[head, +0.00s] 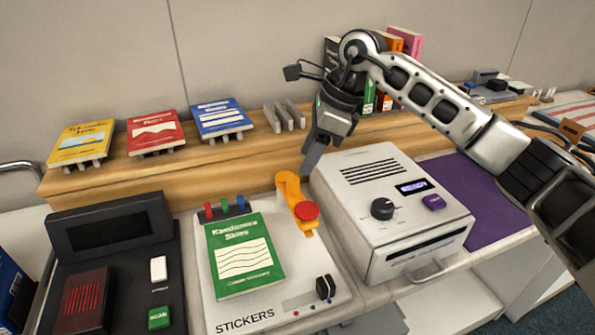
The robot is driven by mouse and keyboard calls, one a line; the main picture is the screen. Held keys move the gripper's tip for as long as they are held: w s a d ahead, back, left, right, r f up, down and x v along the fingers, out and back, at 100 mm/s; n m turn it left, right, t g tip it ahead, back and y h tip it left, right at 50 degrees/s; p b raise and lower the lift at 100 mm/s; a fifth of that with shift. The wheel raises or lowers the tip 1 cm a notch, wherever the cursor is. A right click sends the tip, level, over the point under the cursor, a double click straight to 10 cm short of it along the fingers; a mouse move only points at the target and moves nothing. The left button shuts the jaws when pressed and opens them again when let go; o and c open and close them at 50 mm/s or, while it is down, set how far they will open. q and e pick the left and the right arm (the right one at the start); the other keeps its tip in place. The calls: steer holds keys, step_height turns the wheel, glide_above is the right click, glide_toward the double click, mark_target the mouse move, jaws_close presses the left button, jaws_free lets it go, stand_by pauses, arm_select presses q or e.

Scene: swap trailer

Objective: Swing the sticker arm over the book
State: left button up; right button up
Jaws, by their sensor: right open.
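The green book (241,257) lies flat on the white sticker station (268,318), which is lettered STICKERS. The orange sticker arm (290,187) with a round red head (306,212) stands at the station's back right. Its head is to the right of the book, not above it. My right gripper (311,164) points down just behind and above the sticker arm. It is open, and no object shows between its fingers. I cannot tell whether it touches the arm. My left gripper is out of view.
A white machine (395,215) with a dial stands close right of the station. A black scanner unit (115,265) is on the left. Yellow (81,142), red (155,131) and blue (221,117) books rest on the wooden shelf (190,165) behind. A purple mat (480,195) lies at right.

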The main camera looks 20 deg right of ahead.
mark_target(296, 179)
steer(key=x, duration=0.6)
steer(key=shift+p, duration=0.3)
